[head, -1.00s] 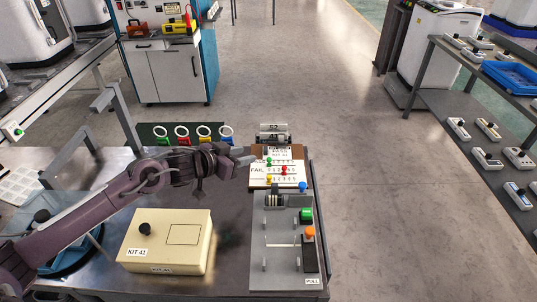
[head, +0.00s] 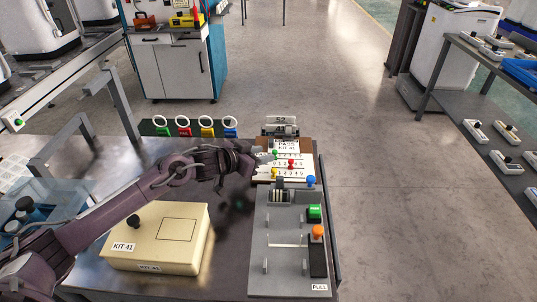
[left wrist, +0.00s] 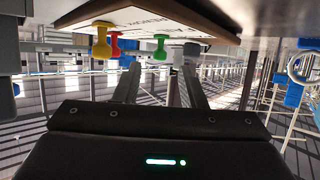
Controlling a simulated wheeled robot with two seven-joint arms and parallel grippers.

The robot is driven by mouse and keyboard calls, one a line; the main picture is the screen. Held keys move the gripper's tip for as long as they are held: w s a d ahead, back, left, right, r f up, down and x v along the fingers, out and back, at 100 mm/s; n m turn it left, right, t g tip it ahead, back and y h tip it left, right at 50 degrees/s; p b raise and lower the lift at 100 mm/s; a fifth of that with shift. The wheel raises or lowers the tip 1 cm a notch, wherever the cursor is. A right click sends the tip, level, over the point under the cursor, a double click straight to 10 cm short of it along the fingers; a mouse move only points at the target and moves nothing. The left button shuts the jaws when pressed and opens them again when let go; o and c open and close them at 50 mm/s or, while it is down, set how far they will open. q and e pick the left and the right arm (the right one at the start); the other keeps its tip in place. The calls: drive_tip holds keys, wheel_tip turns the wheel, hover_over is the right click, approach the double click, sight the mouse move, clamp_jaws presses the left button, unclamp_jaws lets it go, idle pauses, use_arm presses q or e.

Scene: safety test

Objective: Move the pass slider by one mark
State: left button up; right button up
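The score board (head: 304,174) labelled PASS, KIT 41 stands at the back of the table. It carries a green slider (head: 275,153) in the top row, a red slider (head: 291,164) in the middle and a yellow slider (head: 275,172) below. My left gripper (head: 262,157) is just left of the green slider. In the left wrist view its fingers (left wrist: 158,85) are apart, with the green slider (left wrist: 161,46) above the gap between them, the red slider (left wrist: 115,42) and yellow slider (left wrist: 102,40) to the left. Contact cannot be told. My right gripper is out of view.
A grey fixture (head: 285,262) with a green button (head: 314,212), an orange knob (head: 318,231) and a blue knob (head: 310,181) stands in front of the board. A cream KIT 41 box (head: 155,240) sits left of it.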

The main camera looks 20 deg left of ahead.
sight(273, 152)
use_arm(q)
drive_tip(key=shift+x, duration=1.75)
clamp_jaws()
